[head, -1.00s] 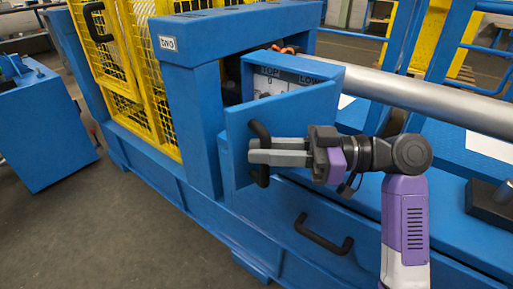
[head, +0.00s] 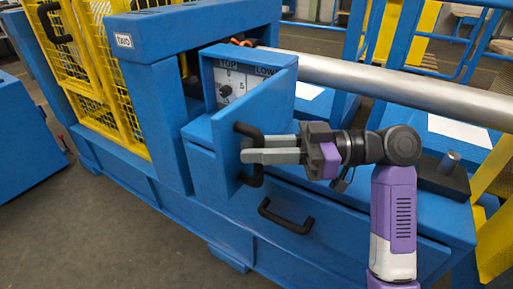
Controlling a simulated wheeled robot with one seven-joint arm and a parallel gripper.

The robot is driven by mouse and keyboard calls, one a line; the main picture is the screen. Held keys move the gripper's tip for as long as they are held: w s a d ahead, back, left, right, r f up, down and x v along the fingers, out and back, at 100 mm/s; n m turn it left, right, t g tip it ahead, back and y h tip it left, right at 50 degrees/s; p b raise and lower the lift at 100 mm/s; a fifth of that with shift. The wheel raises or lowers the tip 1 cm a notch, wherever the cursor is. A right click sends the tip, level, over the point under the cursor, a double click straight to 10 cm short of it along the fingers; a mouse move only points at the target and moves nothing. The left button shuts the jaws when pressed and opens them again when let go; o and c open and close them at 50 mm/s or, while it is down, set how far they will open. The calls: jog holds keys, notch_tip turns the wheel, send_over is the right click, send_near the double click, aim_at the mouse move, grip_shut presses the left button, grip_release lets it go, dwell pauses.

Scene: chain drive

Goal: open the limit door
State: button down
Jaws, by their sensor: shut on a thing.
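The limit door (head: 268,108) is a blue panel on the front of a small blue box, and it stands partly open, swung out to the right. Behind it a white panel (head: 231,84) shows a black knob and the labels TOP and LOW; its right part is hidden by the door. A black handle (head: 250,136) is on the door's outer face. My gripper (head: 247,149) reaches in from the right and is shut on this handle, with its grey fingers around the bar.
A drawer with a black handle (head: 286,217) lies below the door. A long metal bar (head: 400,92) runs behind my arm to the right. A yellow mesh guard (head: 101,75) stands at the left. The grey floor (head: 95,230) at front left is clear.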

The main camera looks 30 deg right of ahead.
jog(key=c, duration=1.6)
grip_release()
jog(key=p+v, duration=0.1)
jog(key=v, duration=0.6)
jog(key=shift+d+p, duration=0.2)
jog(key=shift+p, duration=0.2)
jog(key=shift+s, duration=0.15)
jog(key=shift+s, duration=0.1)
